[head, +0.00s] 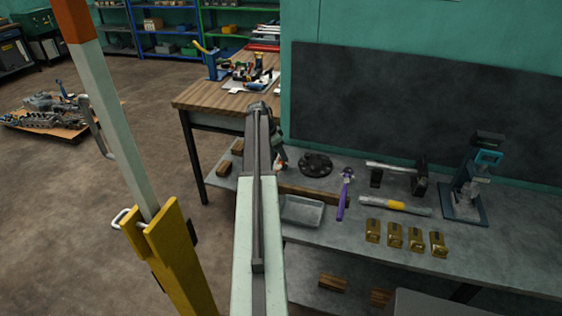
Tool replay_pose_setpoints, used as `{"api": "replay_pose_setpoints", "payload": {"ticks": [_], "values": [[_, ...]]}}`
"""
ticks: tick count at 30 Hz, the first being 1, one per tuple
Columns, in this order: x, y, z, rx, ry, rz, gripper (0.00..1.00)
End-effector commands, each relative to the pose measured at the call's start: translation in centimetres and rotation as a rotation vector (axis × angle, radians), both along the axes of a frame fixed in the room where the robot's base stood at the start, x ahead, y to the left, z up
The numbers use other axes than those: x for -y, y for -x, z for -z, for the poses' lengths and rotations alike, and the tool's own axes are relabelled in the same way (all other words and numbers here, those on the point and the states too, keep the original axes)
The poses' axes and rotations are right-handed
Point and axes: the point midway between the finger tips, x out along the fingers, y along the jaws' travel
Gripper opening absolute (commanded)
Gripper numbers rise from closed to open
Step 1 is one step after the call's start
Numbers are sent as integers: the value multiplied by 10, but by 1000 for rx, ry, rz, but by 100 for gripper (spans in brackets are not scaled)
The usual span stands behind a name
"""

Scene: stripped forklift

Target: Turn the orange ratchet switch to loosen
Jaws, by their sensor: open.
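A purple-handled tool (343,196) lies on the grey bench, its metal head pointing to the back. It looks like a ratchet, but no orange switch can be made out on it at this size. My gripper (279,160) hangs from the far end of my pale arm, left of the purple tool and apart from it. It is open, partly hidden behind the arm. A small orange and white patch shows at its tip; I cannot tell what it belongs to.
On the grey bench (460,258) are a black round part (316,164), a grey tray (302,211), a yellow-banded tool (395,206), several brass blocks (394,235) and a blue-based device (464,198). A wooden table (212,95) stands behind. A yellow post (172,255) rises at left.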

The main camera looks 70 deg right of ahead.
Motion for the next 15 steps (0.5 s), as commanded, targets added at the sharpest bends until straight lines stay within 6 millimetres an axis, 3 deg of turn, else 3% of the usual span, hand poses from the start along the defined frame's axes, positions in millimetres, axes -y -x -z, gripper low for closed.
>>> {"api": "replay_pose_setpoints", "payload": {"ticks": [1,8,14,15], "values": [[2,1,8,0,0,0,52],[2,2,5,0,0,0,52],[2,2,5,0,0,1,2],[2,2,5,0,0,1,0]]}}
